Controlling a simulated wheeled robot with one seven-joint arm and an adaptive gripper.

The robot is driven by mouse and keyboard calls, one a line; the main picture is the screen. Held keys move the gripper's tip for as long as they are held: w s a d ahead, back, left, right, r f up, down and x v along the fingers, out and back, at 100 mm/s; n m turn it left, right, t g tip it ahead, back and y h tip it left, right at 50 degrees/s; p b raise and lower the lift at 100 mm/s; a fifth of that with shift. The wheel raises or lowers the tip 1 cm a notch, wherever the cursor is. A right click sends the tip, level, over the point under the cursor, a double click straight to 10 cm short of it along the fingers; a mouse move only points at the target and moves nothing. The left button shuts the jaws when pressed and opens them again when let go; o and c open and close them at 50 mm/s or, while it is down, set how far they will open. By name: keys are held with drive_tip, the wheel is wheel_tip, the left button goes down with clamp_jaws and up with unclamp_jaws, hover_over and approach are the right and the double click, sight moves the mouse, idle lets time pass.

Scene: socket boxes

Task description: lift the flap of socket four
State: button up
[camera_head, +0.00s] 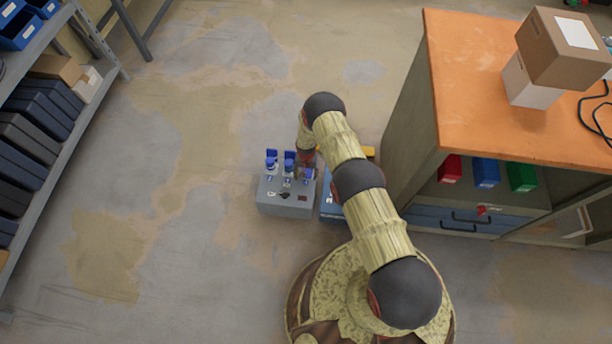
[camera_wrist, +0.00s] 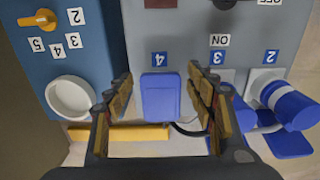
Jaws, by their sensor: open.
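The flap also shows at the right of the grey socket box (camera_head: 284,209) in the head view (camera_head: 309,174). My gripper is mostly hidden behind the arm there.
Socket two has a blue plug (camera_wrist: 290,103) in it. Socket three is partly hidden by my right finger. A blue box (camera_wrist: 80,62) with an orange knob and a round white socket (camera_wrist: 70,98) stands beside the grey box. An orange-topped workbench (camera_head: 470,85) stands at right.

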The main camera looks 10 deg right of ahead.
clamp_jaws()
idle(0.8)
